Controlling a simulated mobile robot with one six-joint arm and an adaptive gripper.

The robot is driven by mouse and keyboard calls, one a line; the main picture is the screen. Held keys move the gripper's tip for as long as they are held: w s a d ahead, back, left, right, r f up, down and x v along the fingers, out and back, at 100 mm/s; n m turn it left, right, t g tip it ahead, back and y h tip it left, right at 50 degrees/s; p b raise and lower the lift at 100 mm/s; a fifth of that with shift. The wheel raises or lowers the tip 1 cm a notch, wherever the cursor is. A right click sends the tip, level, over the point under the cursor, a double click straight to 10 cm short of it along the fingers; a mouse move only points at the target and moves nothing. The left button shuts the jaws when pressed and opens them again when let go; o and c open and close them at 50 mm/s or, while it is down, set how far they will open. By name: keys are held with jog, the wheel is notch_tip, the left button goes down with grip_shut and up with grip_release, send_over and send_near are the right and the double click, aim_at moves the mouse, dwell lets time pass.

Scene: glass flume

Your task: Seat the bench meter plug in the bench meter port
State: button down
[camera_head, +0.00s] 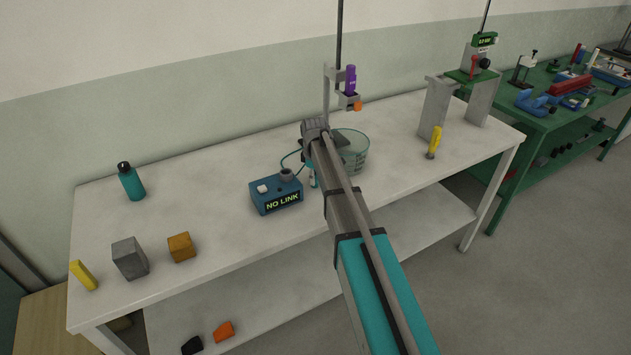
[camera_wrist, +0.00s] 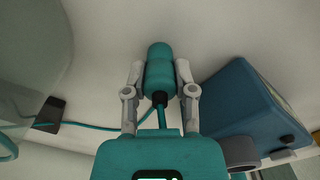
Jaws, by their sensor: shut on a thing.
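The bench meter (camera_head: 272,203) is a blue-teal box on the white bench, its display reading "NO LINK". A grey round collar (camera_head: 286,175), which looks like its port, sticks up at its top right. In the wrist view the meter (camera_wrist: 235,95) fills the right side, and a grey round part (camera_wrist: 240,150) shows at its lower edge. My gripper (camera_wrist: 160,72) is shut on the teal bench meter plug (camera_wrist: 159,58), with a finger on each side. The plug is apart from the meter, to its right in the head view, where my arm hides most of my gripper.
A teal cable (camera_wrist: 90,127) runs from the plug past a small dark block (camera_wrist: 50,113). A grey block (camera_head: 129,258) and orange block (camera_head: 181,247) stand at left.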

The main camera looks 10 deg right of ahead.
jog(key=shift+r, duration=0.1)
jog(key=shift+r+p, duration=1)
jog(key=shift+p, duration=0.1)
jog(key=s+a+r+p, duration=0.1)
jog(key=s+r+p, duration=0.9)
jog(key=s, duration=0.4)
jog(key=shift+a+r+p, duration=0.4)
jog(key=shift+r, duration=0.1)
jog(key=s+a+r+p, duration=0.2)
jog(key=a+r+p, duration=0.4)
jog(key=r+p, duration=0.1)
jog(key=shift+r+p, duration=0.35)
jog(key=shift+p, duration=0.1)
